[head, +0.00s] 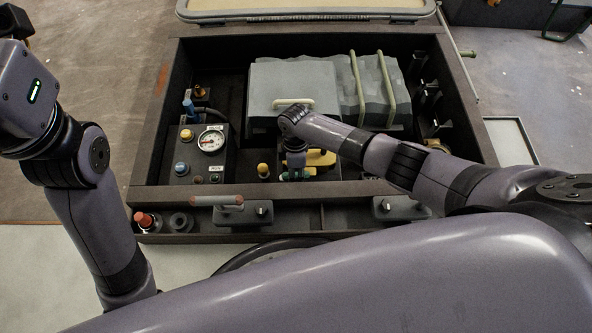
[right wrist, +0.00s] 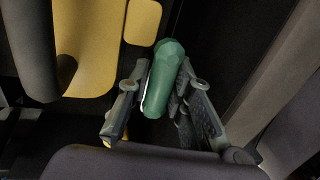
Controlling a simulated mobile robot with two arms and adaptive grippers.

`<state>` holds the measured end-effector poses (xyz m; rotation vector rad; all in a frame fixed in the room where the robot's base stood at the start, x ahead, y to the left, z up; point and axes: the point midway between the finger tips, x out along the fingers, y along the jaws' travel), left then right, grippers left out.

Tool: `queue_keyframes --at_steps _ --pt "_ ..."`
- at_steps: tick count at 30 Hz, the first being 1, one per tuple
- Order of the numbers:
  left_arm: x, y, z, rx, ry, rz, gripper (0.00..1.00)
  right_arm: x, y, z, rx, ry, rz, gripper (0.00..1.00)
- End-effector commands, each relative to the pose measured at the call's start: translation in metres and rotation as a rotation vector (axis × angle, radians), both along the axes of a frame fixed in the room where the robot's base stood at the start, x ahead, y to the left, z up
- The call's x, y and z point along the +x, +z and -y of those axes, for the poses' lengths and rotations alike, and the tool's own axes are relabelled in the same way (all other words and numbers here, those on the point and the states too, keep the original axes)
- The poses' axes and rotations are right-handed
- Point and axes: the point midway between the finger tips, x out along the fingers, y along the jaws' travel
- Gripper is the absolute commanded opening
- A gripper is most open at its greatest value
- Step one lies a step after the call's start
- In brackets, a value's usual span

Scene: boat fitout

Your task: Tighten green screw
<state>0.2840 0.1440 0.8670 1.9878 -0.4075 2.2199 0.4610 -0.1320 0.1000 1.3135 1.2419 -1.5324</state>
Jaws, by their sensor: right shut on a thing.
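The green screw (right wrist: 165,78) shows in the right wrist view as a rounded, elongated green head. It stands between the two fingers of my right gripper (right wrist: 160,100), which is shut on it. In the head view my right gripper (head: 295,174) points down inside the dark open box, near its front wall. The screw is mostly hidden there by the gripper. My left arm stands at the left of the head view; only a dark part of its gripper shows at the top left corner, and its fingers cannot be made out.
A yellow part (right wrist: 108,45) lies close beside the right gripper. A grey cover block (head: 290,85) with a pale handle lies behind. The box's front rim (head: 160,192) is close.

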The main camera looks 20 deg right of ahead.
Motion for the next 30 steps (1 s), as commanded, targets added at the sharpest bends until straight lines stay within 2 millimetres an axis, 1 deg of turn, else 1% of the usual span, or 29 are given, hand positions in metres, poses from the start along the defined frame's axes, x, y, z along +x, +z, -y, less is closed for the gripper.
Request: queue_keyframes --at_steps 6,18,19,22,30 --pt "0.0025 -0.0019 -0.0004 -0.002 -0.001 -0.015 0.35 -0.0011 0.0006 -0.0021 0.003 -0.038 -0.003 0.00" --pt "0.0026 -0.0029 -0.0003 -0.002 -0.002 -0.017 0.35 -0.0009 0.0000 -0.0024 0.004 -0.045 -0.003 0.00" --pt "0.0026 -0.0029 -0.0003 -0.002 -0.002 -0.017 0.35 -0.0009 0.0000 -0.0024 0.004 -0.045 -0.003 0.22" --pt "0.0027 -0.0029 -0.0003 -0.002 -0.002 -0.017 0.35 -0.0007 -0.0001 -0.0021 0.004 -0.044 -0.002 0.29" --pt "0.0028 -0.0024 -0.0004 0.000 -0.001 -0.017 0.35 -0.0002 0.0002 -0.0009 0.002 -0.043 -0.001 0.29"
